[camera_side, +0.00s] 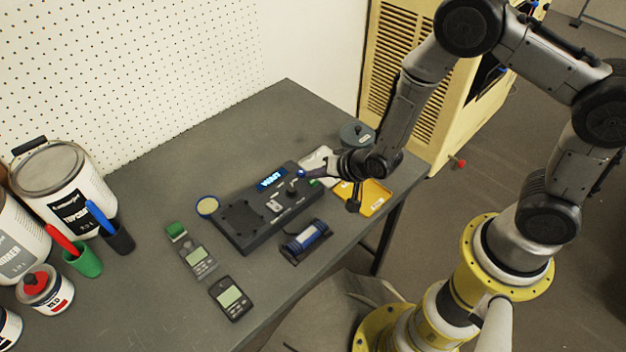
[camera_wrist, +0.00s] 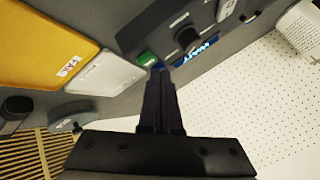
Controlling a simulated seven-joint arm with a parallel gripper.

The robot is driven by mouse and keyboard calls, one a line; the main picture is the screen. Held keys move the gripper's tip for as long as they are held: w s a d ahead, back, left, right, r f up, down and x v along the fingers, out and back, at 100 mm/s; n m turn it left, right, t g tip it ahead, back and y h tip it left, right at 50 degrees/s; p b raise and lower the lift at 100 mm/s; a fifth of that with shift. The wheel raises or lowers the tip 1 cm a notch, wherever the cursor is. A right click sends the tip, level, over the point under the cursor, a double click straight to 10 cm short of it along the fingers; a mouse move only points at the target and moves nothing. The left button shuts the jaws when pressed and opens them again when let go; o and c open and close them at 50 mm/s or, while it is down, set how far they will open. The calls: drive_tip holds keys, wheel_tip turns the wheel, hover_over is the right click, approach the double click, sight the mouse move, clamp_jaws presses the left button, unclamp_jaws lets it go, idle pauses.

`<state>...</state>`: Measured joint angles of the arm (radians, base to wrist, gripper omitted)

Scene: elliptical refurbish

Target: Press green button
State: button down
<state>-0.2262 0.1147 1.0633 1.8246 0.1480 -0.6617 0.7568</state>
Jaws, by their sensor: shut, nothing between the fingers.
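The green button (camera_wrist: 147,58) sits at the end of a dark control box (camera_wrist: 135,37). In the side view the box (camera_side: 238,226) lies on the grey table and a little green (camera_side: 316,183) shows beside my gripper. The box has a lit blue display (camera_side: 271,178) that seems to read WAIT; it also shows in the wrist view (camera_wrist: 197,50). My gripper (camera_side: 303,174) is shut and empty, low over the box's right end. In the wrist view its fingertips (camera_wrist: 158,68) appear right beside the green button and overlap its edge. I cannot tell whether they touch it.
A round grey container (camera_side: 357,133) stands behind. A blue cylinder (camera_side: 305,236) lies in front, with handheld meters (camera_side: 231,298) to the left. Paint cans (camera_side: 65,188) and marker cups stand far left.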

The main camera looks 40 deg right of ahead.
drive_tip(key=shift+r, duration=0.3)
drive_tip(key=shift+r, duration=2.45)
drive_tip(key=w+d+r+t, duration=0.2)
drive_tip(key=w+r+t, duration=0.15)
drive_tip(key=r, duration=0.95)
drive_tip(key=s+d+r+n, duration=0.1)
drive_tip(key=s+d+r, duration=0.1)
drive_tip(key=s+r, duration=0.35)
drive_tip(key=s+d+r, duration=0.1)
drive_tip(key=s+r, duration=0.1)
drive_tip(key=r, duration=0.6)
drive_tip(key=s+d+f+n+g, duration=0.1)
drive_tip(key=s+n+g, duration=0.1)
drive_tip(key=s, duration=0.5)
drive_tip(key=s+f+n+g, duration=0.1)
drive_tip(key=s+n+g, duration=0.1)
drive_tip(key=s, duration=0.5)
drive_tip(key=s+d+f+n+g+h, duration=0.1)
drive_tip(key=s+f+n+g, duration=0.1)
drive_tip(key=s, duration=0.5)
drive_tip(key=shift+s+d+n+g, duration=0.35)
drive_tip(key=shift+s+n+g, duration=0.05)
drive_tip(key=shift+g, duration=0.15)
